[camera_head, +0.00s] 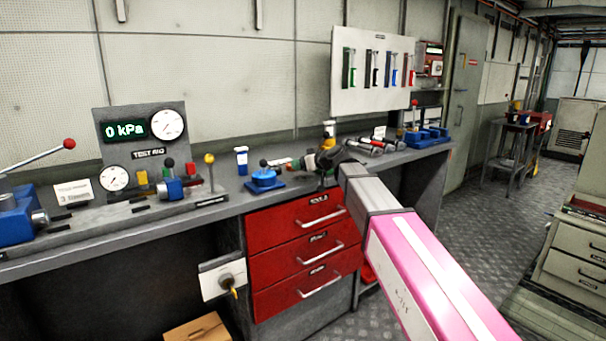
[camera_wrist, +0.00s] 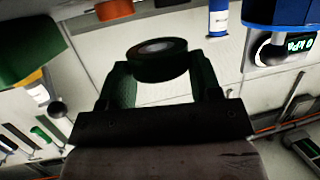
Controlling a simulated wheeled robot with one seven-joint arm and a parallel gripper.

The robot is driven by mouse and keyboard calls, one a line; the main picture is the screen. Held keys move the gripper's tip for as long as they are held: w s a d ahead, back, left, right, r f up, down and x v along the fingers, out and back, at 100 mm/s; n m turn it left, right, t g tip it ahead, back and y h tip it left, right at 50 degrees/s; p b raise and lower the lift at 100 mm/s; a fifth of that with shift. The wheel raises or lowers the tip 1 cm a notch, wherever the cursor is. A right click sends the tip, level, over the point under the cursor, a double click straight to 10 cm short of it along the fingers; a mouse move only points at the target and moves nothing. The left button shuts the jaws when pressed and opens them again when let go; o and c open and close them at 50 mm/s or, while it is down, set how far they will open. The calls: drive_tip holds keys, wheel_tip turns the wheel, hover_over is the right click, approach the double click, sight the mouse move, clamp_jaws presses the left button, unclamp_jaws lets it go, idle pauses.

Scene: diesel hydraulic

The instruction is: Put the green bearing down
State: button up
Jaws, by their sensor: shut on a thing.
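The green bearing (camera_wrist: 157,62) is a dark round ring with a greyish centre in the wrist view. It sits between the fingertips of my gripper (camera_wrist: 160,75), which is shut on it. In the head view my gripper (camera_head: 318,162) is over the back part of the grey workbench (camera_head: 225,207), above the red drawers. The bearing is small there, and I cannot make it out clearly from the gripper. Whether it touches the bench top is hidden.
A blue valve-like part (camera_head: 264,178) and a blue-white bottle (camera_head: 241,160) stand left of my gripper. The test rig (camera_head: 148,140) is further left. Small tools (camera_head: 372,146) lie to the right, before a blue fixture (camera_head: 427,137). A tool board (camera_head: 372,72) hangs behind.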

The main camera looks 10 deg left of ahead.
sight(303, 179)
drive_tip(key=shift+w+f, duration=0.3)
drive_tip(key=shift+w, duration=0.2)
drive_tip(key=shift+f, duration=1.75)
drive_tip(key=shift+f, duration=0.2)
drive_tip(key=o, duration=1)
drive_tip(key=shift+c, duration=0.2)
